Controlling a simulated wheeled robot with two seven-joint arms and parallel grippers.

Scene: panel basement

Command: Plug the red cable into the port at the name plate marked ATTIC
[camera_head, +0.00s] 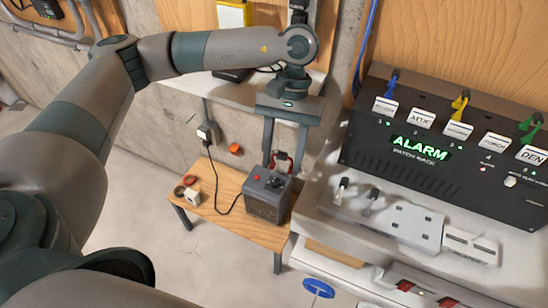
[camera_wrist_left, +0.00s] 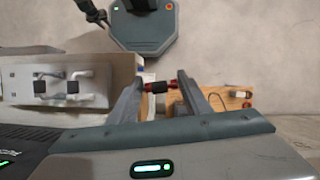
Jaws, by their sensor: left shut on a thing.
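My left gripper (camera_head: 284,158) hangs fingers-down beside the rack's shelf, left of the rack. It is shut on the red cable's plug (camera_head: 282,160). In the left wrist view the plug (camera_wrist_left: 160,87) shows as a black body with red ends between the two fingertips. The black patch rack (camera_head: 400,165) stands at the right with a green ALARM sign and a row of name plates. The second plate from the left (camera_head: 421,119) seems to read ATTIC; its port is too small to make out. My right gripper is not in view.
A blue cable (camera_head: 389,83), a yellow cable (camera_head: 461,103) and a green cable (camera_head: 531,126) are at the rack's top. A grey plate (camera_head: 415,222) lies on the shelf before it. A grey box (camera_head: 268,195) stands on a low wooden bench (camera_head: 225,213).

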